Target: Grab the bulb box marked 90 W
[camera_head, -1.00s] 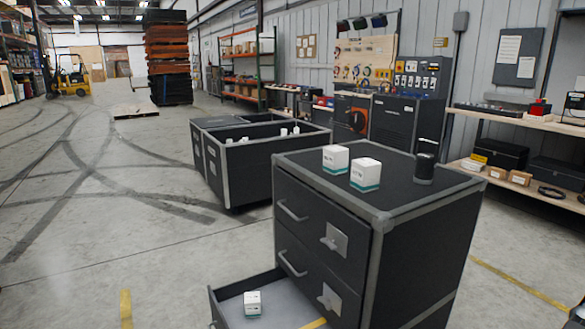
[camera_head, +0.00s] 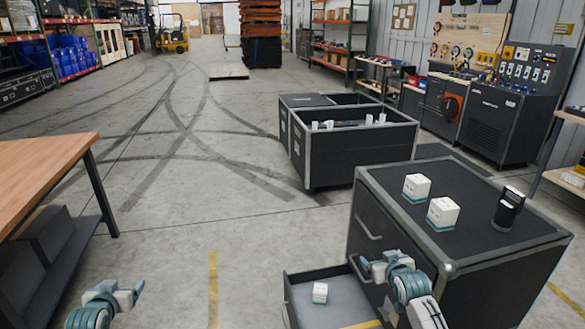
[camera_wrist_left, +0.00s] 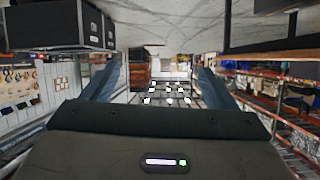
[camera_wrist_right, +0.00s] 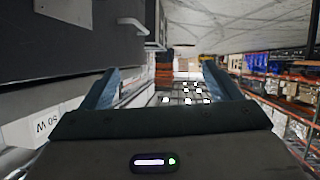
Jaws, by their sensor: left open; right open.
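Two white boxes with green bases, a left one (camera_head: 416,187) and a right one (camera_head: 442,213), stand on the dark cabinet (camera_head: 462,255). A third white box (camera_head: 320,292) lies in its open lower drawer (camera_head: 290,302). Labels are too small to read in the head view. A white box with an upside-down "W" label (camera_wrist_right: 42,126) shows at the left of the right wrist view; its number is unclear. My right gripper (camera_head: 379,265) is open and empty beside the cabinet front, right of the drawer box. My left gripper (camera_head: 121,291) is open and empty over the floor.
A wooden-topped table (camera_head: 40,165) stands at the left. The floor between table and cabinet is clear.

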